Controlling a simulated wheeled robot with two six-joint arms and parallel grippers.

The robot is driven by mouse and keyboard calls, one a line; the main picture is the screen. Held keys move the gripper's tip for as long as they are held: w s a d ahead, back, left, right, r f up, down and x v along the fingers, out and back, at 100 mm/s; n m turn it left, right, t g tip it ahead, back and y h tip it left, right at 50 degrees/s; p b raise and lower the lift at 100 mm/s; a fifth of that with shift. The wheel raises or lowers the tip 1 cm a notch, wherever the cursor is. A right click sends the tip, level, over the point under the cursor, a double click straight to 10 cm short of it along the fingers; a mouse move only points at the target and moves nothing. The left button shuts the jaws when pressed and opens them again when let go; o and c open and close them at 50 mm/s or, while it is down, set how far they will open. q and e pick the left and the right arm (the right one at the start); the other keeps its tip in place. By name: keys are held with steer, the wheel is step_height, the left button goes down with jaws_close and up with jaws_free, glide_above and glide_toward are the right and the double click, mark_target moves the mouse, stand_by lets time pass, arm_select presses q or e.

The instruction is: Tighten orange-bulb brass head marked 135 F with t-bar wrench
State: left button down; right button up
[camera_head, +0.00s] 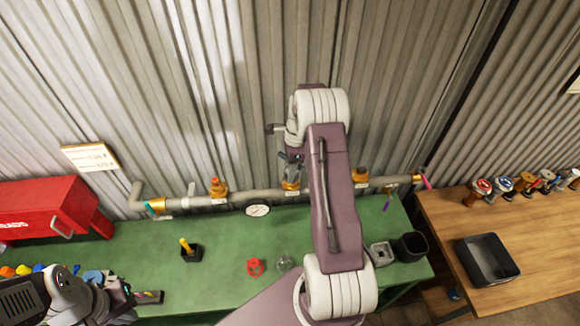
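A grey pipe (235,198) runs along the back of the green bench and carries brass heads. The left brass head (218,188) and the right brass head (360,175) show orange tops. The middle brass head (292,187) has its top hidden by my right gripper (291,164), which is just above it; contact is unclear. I cannot read which head is marked 135 F. My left gripper (125,292) is low at the left, beside a dark bar with a coloured end (149,297). Both grippers' finger openings are unclear. I cannot identify the t-bar wrench with certainty.
A gauge (258,210) hangs on the pipe. The green bench (225,245) holds a yellow-handled item in a black block (190,250), a red ring (255,267) and a black cup (410,246). A red box (48,208) is left. A wooden table (535,240) holds a black tray (487,261).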

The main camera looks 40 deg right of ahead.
jaws_close()
steer(key=shift+r+m+p, duration=0.25)
steer(key=shift+m+p, duration=0.4)
steer(key=shift+m, duration=0.55)
steer(key=shift+m+p, duration=0.4)
steer(key=shift+m, duration=0.6)
steer(key=shift+f+m+t, duration=0.15)
steer(key=shift+m+t, duration=0.15)
steer(key=shift+m, duration=0.2)
steer(key=shift+f, duration=0.15)
steer(key=m+p, duration=0.1)
steer(key=m, duration=0.1)
steer(key=shift+r+m+h+p, duration=0.3)
steer(key=shift+r+p, duration=0.05)
steer(key=shift+p, duration=0.05)
steer(key=shift+m+p, duration=0.4)
steer(key=shift+m, duration=0.5)
steer(key=shift+d+f+m, duration=0.1)
steer(key=shift+f+m, duration=0.1)
steer(key=shift+m, duration=0.4)
steer(key=shift+f, duration=0.15)
steer(key=shift+m+h, duration=0.3)
steer(key=shift+m, duration=0.2)
steer(key=shift+n, duration=0.7)
